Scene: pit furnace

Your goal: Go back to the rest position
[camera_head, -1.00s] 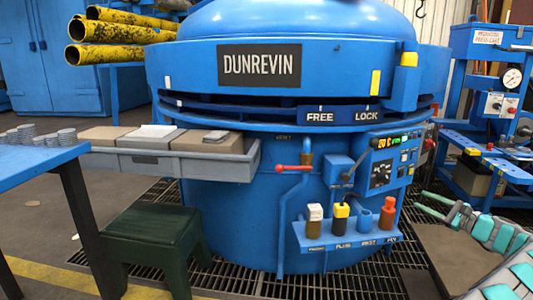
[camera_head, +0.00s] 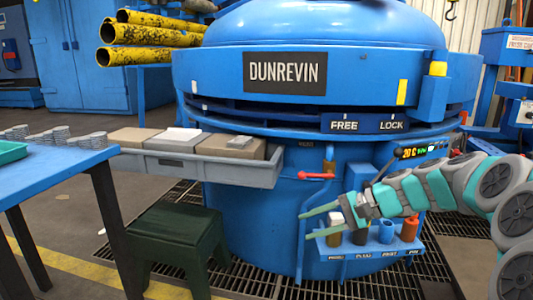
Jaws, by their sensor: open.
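My gripper (camera_head: 322,223) is at the end of my grey and teal arm, which reaches in from the right in the head view. Its two thin green fingers point left and stand apart, with nothing between them. In the picture the gripper is in front of the small blue tool shelf (camera_head: 352,252) on the blue DUNREVIN furnace (camera_head: 258,215). My arm covers part of the furnace's control panel (camera_head: 423,149) and the tops of some holders. Whether the fingers touch anything on the shelf, I cannot tell.
A grey tray (camera_head: 190,170) with boxes juts from the furnace's left. A dark green stool (camera_head: 178,240) stands below it. A blue table (camera_head: 45,178) with stacked grey discs is at the left. Yellow pipes (camera_head: 150,34) stick out at the back. The floor grating is open in front.

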